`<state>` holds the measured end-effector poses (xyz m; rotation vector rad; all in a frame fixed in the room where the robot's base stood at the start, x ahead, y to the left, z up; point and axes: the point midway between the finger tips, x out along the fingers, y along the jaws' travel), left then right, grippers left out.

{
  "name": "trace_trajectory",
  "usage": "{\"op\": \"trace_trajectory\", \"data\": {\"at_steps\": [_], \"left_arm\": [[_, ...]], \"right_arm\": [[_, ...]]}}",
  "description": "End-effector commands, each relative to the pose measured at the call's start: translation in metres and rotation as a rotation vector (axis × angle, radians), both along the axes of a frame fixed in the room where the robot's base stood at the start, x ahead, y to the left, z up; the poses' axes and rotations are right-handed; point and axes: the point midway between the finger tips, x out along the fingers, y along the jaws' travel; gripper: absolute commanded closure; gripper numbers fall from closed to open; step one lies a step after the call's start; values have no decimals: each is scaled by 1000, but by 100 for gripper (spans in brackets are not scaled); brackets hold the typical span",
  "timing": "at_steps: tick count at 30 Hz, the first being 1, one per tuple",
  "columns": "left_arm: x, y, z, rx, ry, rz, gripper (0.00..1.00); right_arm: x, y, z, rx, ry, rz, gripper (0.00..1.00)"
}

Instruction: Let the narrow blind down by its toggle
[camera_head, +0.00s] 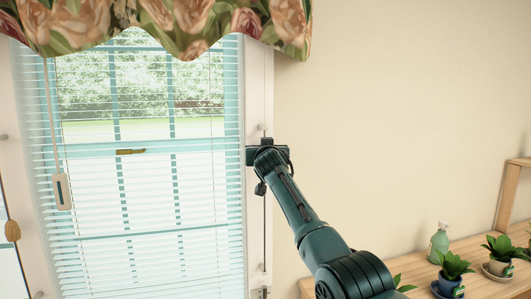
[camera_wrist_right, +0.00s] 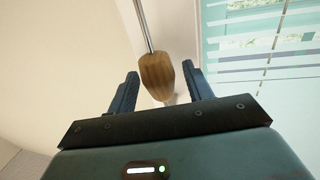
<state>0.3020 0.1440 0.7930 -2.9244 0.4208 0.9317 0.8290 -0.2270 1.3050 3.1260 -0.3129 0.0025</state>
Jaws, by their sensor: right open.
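In the right wrist view, a brown wooden toggle (camera_wrist_right: 157,76) hangs at the end of a thin grey cord (camera_wrist_right: 144,25). My right gripper (camera_wrist_right: 163,82) is open, with one finger on each side of the toggle. The toggle appears to be between or just beyond the fingertips; I cannot tell whether it touches either. In the head view, my right gripper (camera_head: 267,153) is at the window's right frame, and it hides the toggle there. A slatted blind (camera_head: 150,200) covers the window. I cannot tell whether it is the narrow one. My left gripper is not in view.
A white pull (camera_head: 62,192) hangs on a cord over the blind's left side. A wooden tassel (camera_head: 12,231) hangs at the far left edge. A floral valance (camera_head: 160,25) hangs above. Potted plants (camera_head: 452,272) and a spray bottle (camera_head: 439,243) stand on a wooden surface at lower right.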

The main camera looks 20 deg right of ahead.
Motion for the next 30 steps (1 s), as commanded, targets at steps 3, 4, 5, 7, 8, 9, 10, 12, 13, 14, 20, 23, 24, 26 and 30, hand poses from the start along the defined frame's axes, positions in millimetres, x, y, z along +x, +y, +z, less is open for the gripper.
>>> {"op": "trace_trajectory", "data": {"at_steps": [3, 4, 5, 7, 8, 9, 10, 12, 13, 14, 20, 23, 24, 26, 30], "left_arm": [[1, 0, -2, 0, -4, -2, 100], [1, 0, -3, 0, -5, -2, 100], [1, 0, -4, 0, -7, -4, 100], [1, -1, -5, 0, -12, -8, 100], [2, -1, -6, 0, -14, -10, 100], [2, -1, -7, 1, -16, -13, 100], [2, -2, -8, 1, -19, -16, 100], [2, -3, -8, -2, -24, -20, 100], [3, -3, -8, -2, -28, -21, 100], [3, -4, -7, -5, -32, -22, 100], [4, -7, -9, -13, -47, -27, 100], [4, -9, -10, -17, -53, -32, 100], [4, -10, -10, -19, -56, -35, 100], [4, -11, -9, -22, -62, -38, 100], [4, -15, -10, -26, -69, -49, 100]], "right_arm": [[-4, 2, -2, 1, -2, -1, 49], [-5, 2, -2, 2, -2, -1, 49], [-7, 2, -2, 3, -3, -1, 49], [-12, 3, -3, 2, -4, -2, 49], [-15, 4, -3, 3, -4, -1, 49], [-19, 4, -3, 2, -4, -1, 49], [-22, 5, -3, 3, -4, 0, 49], [-29, 6, -3, 2, -2, 1, 49], [-33, 7, -3, 1, -3, 1, 49], [-36, 8, -3, 2, -2, 0, 49], [-63, 14, -3, 1, -3, 2, 49], [-79, 16, -3, 1, -3, 2, 49], [-85, 18, -3, 0, -3, 2, 49], [-94, 19, -3, 2, -2, 2, 49], [-112, 23, -2, 2, -2, 2, 49]]}}
